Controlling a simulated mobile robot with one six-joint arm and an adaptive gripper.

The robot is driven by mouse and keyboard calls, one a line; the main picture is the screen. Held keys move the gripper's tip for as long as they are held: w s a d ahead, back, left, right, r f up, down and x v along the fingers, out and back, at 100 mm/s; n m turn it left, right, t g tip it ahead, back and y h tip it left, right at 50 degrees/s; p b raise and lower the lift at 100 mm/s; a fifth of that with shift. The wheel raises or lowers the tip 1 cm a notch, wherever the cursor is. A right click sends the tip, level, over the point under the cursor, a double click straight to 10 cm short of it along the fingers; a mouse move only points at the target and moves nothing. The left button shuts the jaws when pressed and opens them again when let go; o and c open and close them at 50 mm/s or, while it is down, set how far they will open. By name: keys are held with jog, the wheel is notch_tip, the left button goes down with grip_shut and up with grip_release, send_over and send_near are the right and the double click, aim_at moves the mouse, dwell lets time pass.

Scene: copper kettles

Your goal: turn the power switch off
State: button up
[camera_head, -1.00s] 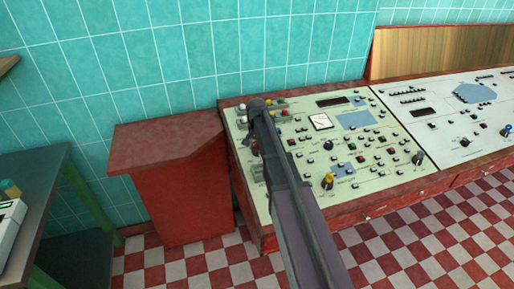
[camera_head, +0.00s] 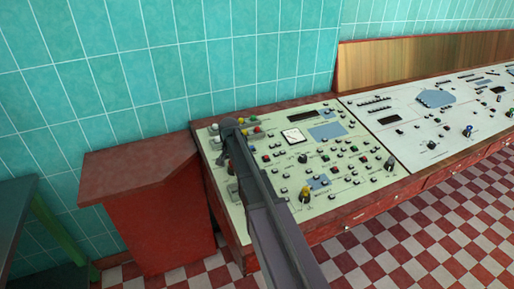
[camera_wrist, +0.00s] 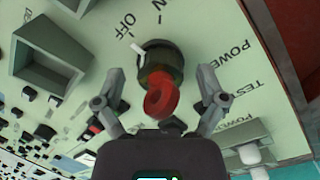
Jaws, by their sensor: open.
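In the wrist view the power switch (camera_wrist: 160,93) is a round dark base with a red knob end, on a pale green panel (camera_wrist: 205,35). Letters OFF, N and POWER are printed around it. A white pointer on the base lies toward the OFF label. My gripper (camera_wrist: 162,76) is open, one finger on each side of the red knob, with visible gaps.
A grey raised housing (camera_wrist: 65,60) stands left of the switch, and a white-capped part (camera_wrist: 250,155) is at lower right. In the head view, the console (camera_head: 225,195) carries several knobs and buttons. A red side cabinet (camera_head: 145,165) stands to its left.

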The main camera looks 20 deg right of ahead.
jog(key=shift+m, duration=0.3)
